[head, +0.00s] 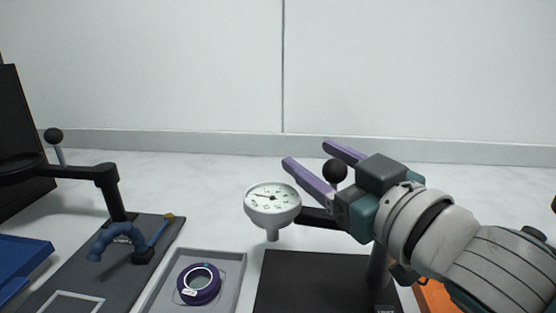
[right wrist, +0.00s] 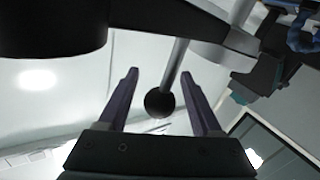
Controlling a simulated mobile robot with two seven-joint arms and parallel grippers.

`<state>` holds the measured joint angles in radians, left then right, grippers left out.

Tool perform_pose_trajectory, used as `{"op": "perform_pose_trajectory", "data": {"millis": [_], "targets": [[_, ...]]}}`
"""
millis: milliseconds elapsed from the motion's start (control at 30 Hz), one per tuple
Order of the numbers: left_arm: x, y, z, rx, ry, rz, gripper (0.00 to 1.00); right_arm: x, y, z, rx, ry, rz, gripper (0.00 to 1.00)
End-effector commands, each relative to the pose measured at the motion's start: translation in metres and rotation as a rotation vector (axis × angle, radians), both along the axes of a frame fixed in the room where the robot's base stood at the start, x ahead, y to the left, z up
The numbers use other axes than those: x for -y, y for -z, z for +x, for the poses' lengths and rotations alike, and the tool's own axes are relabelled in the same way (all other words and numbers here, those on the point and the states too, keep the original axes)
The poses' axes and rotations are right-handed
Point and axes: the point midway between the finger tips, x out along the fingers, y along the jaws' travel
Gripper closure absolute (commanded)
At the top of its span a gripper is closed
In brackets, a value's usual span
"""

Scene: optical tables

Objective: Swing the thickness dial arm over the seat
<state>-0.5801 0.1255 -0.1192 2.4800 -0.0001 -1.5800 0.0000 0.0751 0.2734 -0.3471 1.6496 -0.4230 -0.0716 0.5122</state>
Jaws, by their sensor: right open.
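The thickness dial (head: 272,205) is a white round gauge on a black swing arm (head: 318,217), above the left part of a black base plate (head: 305,283). A black ball knob (head: 335,171) tops the arm's handle. My right gripper (head: 326,157) is open, with its purple fingers on either side of the knob. In the right wrist view the knob (right wrist: 160,103) and its thin grey rod sit between the two fingers, with gaps on both sides. The seat cannot be made out. My left gripper is not in view.
A grey tray (head: 235,258) holds a purple ring (head: 199,284) left of the black base. Further left, a dark plate (head: 172,228) carries another stand with a blue clamp (head: 117,238). A blue tray (head: 22,262) is at far left. An orange item (head: 436,297) lies at right.

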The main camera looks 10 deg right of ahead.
Motion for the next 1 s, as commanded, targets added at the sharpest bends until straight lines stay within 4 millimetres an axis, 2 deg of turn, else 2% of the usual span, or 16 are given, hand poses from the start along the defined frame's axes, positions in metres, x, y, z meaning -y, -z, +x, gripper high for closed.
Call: {"op": "perform_pose_trajectory", "data": {"millis": [200, 767, 1000], "targets": [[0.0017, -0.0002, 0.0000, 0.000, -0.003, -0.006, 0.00, -0.0002, 0.0001, -0.0001, -0.001, 0.000, 0.000, 0.35], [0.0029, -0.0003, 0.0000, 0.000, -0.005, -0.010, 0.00, 0.0000, 0.0002, -0.0003, 0.000, 0.000, -0.001, 0.98], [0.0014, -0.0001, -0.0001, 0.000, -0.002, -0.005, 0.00, 0.0000, 0.0002, -0.0003, 0.000, 0.000, -0.001, 1.00]]}}
